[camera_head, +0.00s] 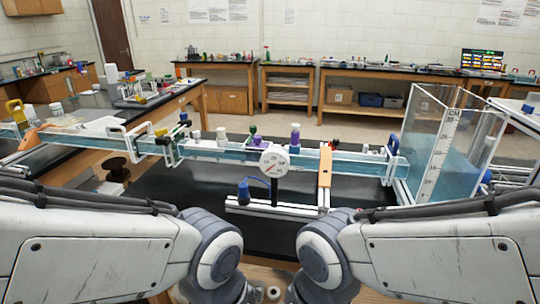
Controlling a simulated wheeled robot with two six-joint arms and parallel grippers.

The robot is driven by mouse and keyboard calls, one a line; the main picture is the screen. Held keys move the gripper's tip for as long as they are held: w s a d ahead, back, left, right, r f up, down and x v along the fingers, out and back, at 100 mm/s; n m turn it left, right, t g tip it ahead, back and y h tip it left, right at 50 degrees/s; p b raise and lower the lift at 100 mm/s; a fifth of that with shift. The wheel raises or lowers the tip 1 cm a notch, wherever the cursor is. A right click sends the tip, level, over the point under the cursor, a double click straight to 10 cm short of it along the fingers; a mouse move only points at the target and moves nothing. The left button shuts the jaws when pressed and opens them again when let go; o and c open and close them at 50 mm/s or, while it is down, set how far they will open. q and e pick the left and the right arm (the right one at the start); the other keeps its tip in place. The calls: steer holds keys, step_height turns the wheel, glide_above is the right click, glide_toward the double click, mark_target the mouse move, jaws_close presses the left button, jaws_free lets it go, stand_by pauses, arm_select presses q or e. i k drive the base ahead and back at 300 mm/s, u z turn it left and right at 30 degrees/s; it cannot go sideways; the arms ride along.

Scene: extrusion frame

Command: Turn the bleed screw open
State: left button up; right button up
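A long clear channel of blue water (225,154) runs left to right across the middle of the head view. A round white dial gauge (274,161) faces me at its centre. On top of the channel stand a green-capped fitting (253,131), a purple and white fitting (295,134) and a small red part (333,143). I cannot tell which part is the bleed screw, or whether it is open or shut. Both my arms reach in along the bottom of the view, below the channel. Neither of my grippers shows.
A clear water tank (431,175) with a scale stands at the channel's right end. A blue part (243,192) sits upright on a white rail (270,210) in front. An orange upright (325,165) crosses the channel.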

mark_target(197, 134)
steer(key=u, duration=0.35)
steer(key=k, duration=0.45)
steer(key=u, duration=1.3)
steer(key=i, duration=1.9)
steer(key=z, duration=1.45)
steer(key=i, duration=0.6)
steer(key=z, duration=0.55)
